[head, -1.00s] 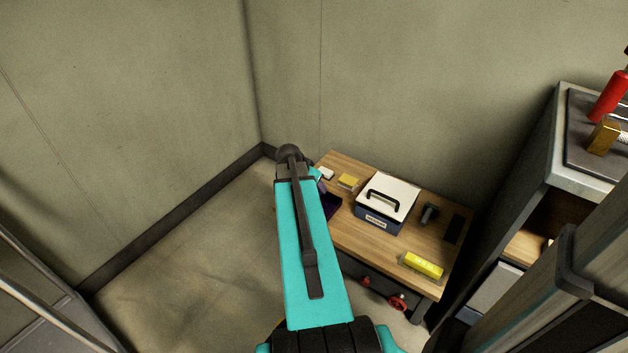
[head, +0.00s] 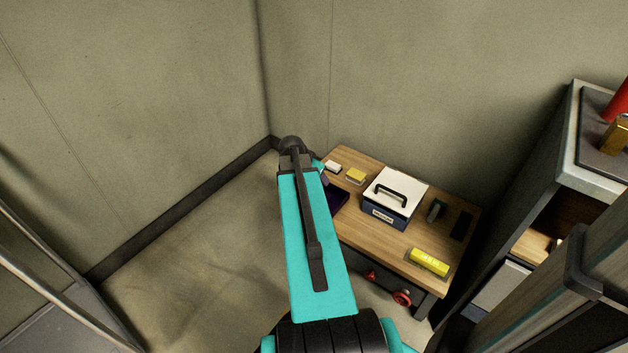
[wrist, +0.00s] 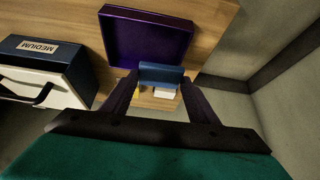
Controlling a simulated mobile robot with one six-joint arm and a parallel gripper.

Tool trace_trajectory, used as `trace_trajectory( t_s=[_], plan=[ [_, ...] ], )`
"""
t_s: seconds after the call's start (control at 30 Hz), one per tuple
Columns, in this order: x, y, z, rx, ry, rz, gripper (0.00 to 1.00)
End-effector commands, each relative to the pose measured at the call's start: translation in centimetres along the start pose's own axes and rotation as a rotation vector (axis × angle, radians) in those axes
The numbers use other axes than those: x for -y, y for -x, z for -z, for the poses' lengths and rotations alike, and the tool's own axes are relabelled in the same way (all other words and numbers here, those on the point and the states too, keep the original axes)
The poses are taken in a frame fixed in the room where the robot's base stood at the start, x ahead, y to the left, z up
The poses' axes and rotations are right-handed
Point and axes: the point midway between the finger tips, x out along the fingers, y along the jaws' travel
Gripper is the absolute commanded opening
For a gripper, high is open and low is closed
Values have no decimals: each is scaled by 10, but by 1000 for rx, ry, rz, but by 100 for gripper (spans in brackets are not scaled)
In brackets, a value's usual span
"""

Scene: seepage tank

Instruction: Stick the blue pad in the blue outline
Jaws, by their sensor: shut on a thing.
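My gripper (wrist: 160,88) is shut on the blue pad (wrist: 161,75) in the wrist view. The pad sits between the two dark fingers, above the wooden table's edge area and close to a purple tray (wrist: 147,12). In the head view my own arm hides the gripper and the pad almost wholly. No blue outline can be made out in either view.
A tall cabinet (head: 545,158) stands right. Floor at left is open.

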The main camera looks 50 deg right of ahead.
Motion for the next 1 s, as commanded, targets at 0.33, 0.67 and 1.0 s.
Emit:
trace_trajectory(
  t_s=[0.33,0.67,1.0],
  plan=[
    [90,65,-30,16,212,116,38],
    [177,148,-79,28,459,252,38],
    [246,241,-143,31,716,396,38]
  ],
)
